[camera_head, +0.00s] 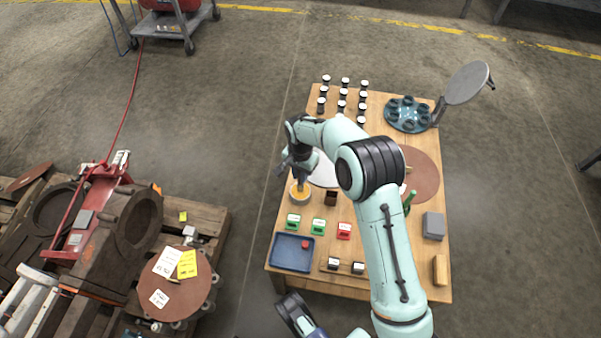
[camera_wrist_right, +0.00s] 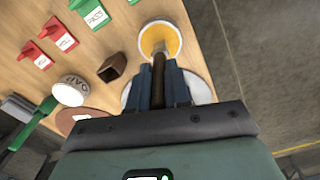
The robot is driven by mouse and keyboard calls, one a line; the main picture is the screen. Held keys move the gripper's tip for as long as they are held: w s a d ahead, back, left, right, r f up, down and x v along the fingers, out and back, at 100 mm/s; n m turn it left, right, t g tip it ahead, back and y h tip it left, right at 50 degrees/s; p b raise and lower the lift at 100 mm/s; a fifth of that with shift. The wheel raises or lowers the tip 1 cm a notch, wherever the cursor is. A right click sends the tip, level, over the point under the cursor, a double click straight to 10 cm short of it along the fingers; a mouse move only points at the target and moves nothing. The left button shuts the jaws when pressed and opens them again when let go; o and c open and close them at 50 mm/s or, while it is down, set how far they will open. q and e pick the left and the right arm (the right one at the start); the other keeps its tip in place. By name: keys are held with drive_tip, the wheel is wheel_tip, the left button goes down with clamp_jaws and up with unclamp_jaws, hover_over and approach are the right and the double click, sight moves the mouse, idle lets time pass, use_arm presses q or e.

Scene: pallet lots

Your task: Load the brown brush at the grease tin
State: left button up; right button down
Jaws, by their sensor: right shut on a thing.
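The grease tin (camera_head: 300,199) is a small round tin with yellow-orange grease, near the left edge of the wooden table. It also shows at the top of the right wrist view (camera_wrist_right: 145,41). My right gripper (camera_head: 298,174) is above the tin, shut on the brown brush (camera_wrist_right: 158,72), whose dark brown handle shows between the fingers. The brush's far end lies over the grease in the right wrist view. I cannot tell whether it touches the grease. A dark part at the bottom of the head view may be my left gripper (camera_head: 294,312); its fingers are unclear.
A dark brown block (camera_head: 331,198) stands just right of the tin. Green and red label stands (camera_head: 318,227) and a blue tray (camera_head: 292,252) are nearer the front. White-topped jars (camera_head: 343,92) and a blue round rack (camera_head: 407,114) are at the back. My right arm hides the table's middle.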

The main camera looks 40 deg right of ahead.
idle(0.6)
drive_tip(key=shift+r+p, duration=2.45)
drive_tip(key=shift+r, duration=1.05)
use_arm(q)
wheel_tip(320, 180, up, 6)
drive_tip(key=shift+s+f, duration=0.1)
drive_tip(key=shift+f, duration=0.15)
